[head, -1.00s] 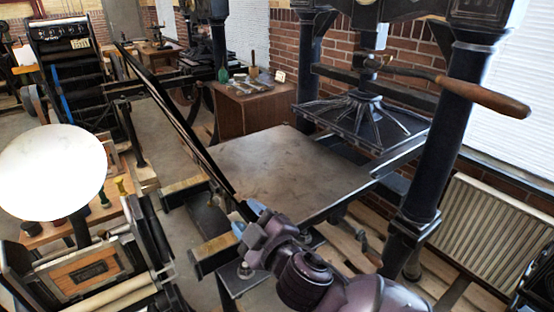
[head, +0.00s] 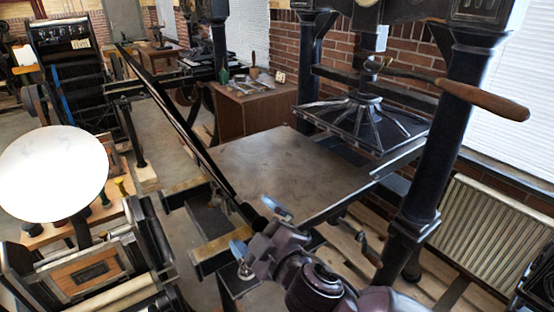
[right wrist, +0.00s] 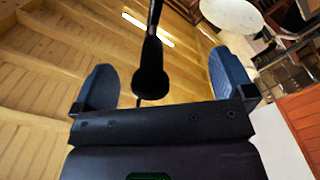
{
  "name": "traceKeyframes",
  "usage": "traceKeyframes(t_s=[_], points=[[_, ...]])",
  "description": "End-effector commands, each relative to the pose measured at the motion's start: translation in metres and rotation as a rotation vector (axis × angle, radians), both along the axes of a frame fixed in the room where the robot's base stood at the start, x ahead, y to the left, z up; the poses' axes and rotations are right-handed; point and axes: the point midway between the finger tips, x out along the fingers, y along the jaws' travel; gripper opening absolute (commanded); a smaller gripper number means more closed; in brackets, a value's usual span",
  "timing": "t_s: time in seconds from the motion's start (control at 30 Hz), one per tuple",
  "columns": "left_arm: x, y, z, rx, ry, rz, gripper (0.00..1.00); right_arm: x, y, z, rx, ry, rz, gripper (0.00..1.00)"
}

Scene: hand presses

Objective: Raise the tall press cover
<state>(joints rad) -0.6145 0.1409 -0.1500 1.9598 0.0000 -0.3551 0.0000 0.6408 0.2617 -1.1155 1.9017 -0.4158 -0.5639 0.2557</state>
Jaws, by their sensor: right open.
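The tall press (head: 440,150) stands at the right with its flat grey-brown bed (head: 275,165) in front of it. What looks like its cover (head: 190,135) is a long, thin dark frame, seen nearly edge-on, slanting from the bed's near left edge up to the far left. A dark handle with a rounded end (right wrist: 150,82) shows between the finger pads in the right wrist view. My right gripper (head: 258,230) is open at the cover's near end, its blue pads on either side of the handle; I cannot tell whether they touch it. My left gripper is not in view.
The press's wooden-handled bar (head: 485,98) juts out at the right above the bed. A smaller press with a round white disc (head: 52,180) stands close at the left. A brown cabinet (head: 245,112) stands behind the bed, and a radiator (head: 485,230) at the right wall.

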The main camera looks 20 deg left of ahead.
Motion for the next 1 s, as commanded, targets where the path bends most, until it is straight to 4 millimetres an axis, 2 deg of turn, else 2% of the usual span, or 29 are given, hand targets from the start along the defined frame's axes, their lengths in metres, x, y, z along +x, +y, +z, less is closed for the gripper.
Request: traceKeyframes(t_s=[0.73, 1.0], points=[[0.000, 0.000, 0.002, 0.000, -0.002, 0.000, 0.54, -0.028, -0.040, 0.000, 0.000, 0.000, -0.001, 1.00], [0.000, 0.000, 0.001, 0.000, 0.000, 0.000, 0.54, -0.034, -0.047, 0.001, 0.001, -0.002, 0.000, 1.00]])
